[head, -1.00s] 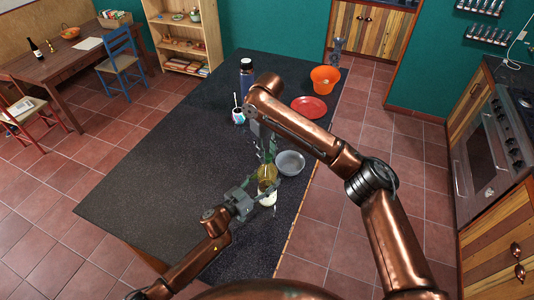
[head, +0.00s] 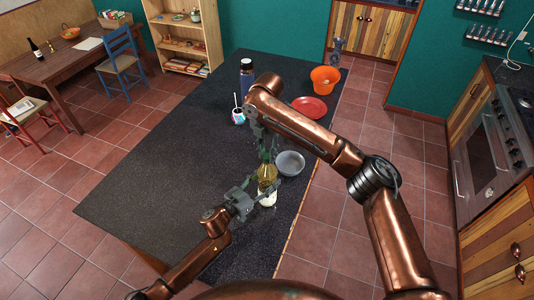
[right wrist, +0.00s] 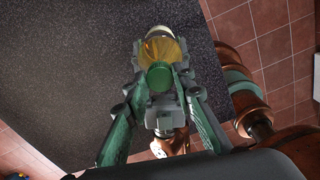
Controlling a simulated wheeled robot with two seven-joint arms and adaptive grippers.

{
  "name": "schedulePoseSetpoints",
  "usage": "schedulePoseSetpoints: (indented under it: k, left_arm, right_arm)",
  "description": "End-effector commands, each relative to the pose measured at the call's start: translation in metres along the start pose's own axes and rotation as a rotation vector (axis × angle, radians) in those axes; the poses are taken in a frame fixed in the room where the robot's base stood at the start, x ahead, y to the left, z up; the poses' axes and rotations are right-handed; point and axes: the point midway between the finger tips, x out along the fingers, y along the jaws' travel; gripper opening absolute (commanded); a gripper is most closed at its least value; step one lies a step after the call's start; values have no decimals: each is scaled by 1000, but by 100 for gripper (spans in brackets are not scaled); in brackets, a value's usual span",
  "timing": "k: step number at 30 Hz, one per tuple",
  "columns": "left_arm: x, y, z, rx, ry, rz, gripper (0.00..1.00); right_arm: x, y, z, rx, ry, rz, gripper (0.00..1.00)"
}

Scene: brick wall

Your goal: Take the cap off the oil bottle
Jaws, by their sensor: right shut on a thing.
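The oil bottle (head: 267,174), yellow with a pale lower part, is near the right edge of the dark counter in the head view. It also shows in the right wrist view (right wrist: 163,48), with its green cap (right wrist: 159,76) facing that camera. My left gripper (head: 254,192) is closed around the bottle's body from the left. My right gripper (right wrist: 161,84) comes from above, its green fingers shut on the cap. In the head view the right gripper (head: 266,152) hides the cap. I cannot tell whether the cap is loose from the neck.
A grey bowl (head: 290,163) sits close to the bottle's right. Further back on the counter (head: 170,180) are a red plate (head: 309,108), an orange bowl (head: 325,79), a dark flask (head: 246,77) and a small cup (head: 238,117). The counter's left side is clear.

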Motion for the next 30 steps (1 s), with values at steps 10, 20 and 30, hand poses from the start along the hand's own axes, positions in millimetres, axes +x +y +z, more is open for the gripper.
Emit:
schedulePoseSetpoints:
  k: [10, 20, 30]
  left_arm:
    - [0, 2, 0, 3, 0, 3, 0]
    - [0, 2, 1, 1, 0, 3, 0]
    - [0, 2, 1, 1, 0, 3, 0]
  right_arm:
    - [-1, -1, 3, -47, -5, 3, 0]
    - [-1, -2, 4, -44, -5, 1, 0]
    - [-10, -1, 3, -44, -5, 3, 0]
